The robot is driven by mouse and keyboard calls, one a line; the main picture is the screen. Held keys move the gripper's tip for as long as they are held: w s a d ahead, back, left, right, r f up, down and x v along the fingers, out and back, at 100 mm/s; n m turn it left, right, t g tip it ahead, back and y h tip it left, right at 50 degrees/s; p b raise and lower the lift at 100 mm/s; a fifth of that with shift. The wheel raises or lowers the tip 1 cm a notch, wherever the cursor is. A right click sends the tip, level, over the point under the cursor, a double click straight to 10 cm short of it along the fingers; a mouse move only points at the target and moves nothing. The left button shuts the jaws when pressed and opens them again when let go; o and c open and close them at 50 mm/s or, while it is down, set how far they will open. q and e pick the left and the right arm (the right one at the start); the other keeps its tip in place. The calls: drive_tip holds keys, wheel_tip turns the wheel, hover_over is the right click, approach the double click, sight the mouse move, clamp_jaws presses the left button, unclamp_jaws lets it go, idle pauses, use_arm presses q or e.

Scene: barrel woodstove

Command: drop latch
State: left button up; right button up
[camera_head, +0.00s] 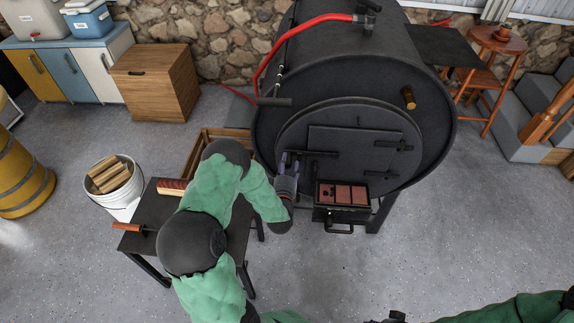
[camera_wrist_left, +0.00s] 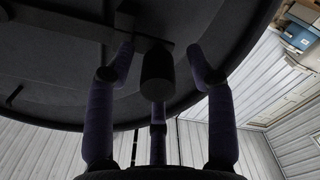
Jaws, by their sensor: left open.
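The barrel woodstove's round black front (camera_head: 352,112) faces me, with a rectangular door (camera_head: 362,137) in it. The dark latch bar (camera_head: 318,153) lies about level at the door's left edge. My left gripper (camera_head: 290,160) is open at the left end of the latch. In the left wrist view the latch bar (camera_wrist_left: 85,33) crosses the top, and a dark cylindrical knob (camera_wrist_left: 157,76) sits between the spread fingers of my left gripper (camera_wrist_left: 160,70). I cannot tell whether any finger touches it. A dark part of my right gripper (camera_head: 394,317) shows at the bottom edge; its jaws are unclear.
A small dark table (camera_head: 236,238) with a brush (camera_head: 172,187) stands left of the stove, under my left arm. A white bucket of firewood (camera_head: 118,203) stands further left. The floor in front is clear.

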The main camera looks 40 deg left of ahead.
use_arm(q)
drive_tip(key=v, duration=1.2)
idle(0.4)
drive_tip(key=d+f+m+g+h+p, duration=0.3)
drive_tip(key=d+f+m+g+h, duration=0.3)
drive_tip(key=d+f+h, duration=0.55)
drive_tip(key=s+d+f+m+g+h+p, duration=0.1)
drive_tip(key=s+d+m+g, duration=0.6)
drive_tip(key=s+d, duration=0.7)
drive_tip(key=shift+s+d+f+g+h+p, duration=0.15)
drive_tip(key=shift+s+d+g+h+p, duration=0.2)
drive_tip(key=shift+g+h+p, duration=0.35)
